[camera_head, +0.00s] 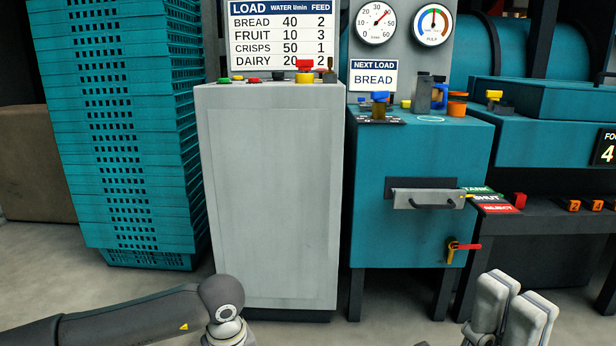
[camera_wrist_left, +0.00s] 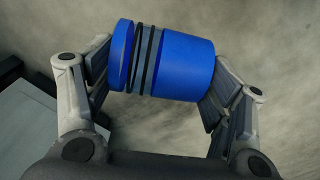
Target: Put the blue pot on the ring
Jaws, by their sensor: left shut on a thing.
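The blue pot (camera_wrist_left: 185,68) is held sideways across my left gripper (camera_wrist_left: 160,78) in the left wrist view. It is a blue cylinder with a blue end and dark and grey bands near that end. The finger pads press on its two ends, with blurred floor behind. In the head view my left wrist shows at the bottom, but the left gripper and pot are out of frame. A thin white ring (camera_head: 431,119) is marked on the teal cabinet's top, with nothing on it. My right gripper (camera_head: 513,300) is low at right, away from the cabinet; its finger gap is unclear.
The teal cabinet (camera_head: 400,160) also carries an orange pot (camera_head: 457,104), a dark grey bottle (camera_head: 423,94) and a blue-topped amber jar (camera_head: 379,105). A grey cabinet (camera_head: 270,200) stands left of it, beside stacked teal crates (camera_head: 125,150). A handled drawer (camera_head: 427,199) projects in front.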

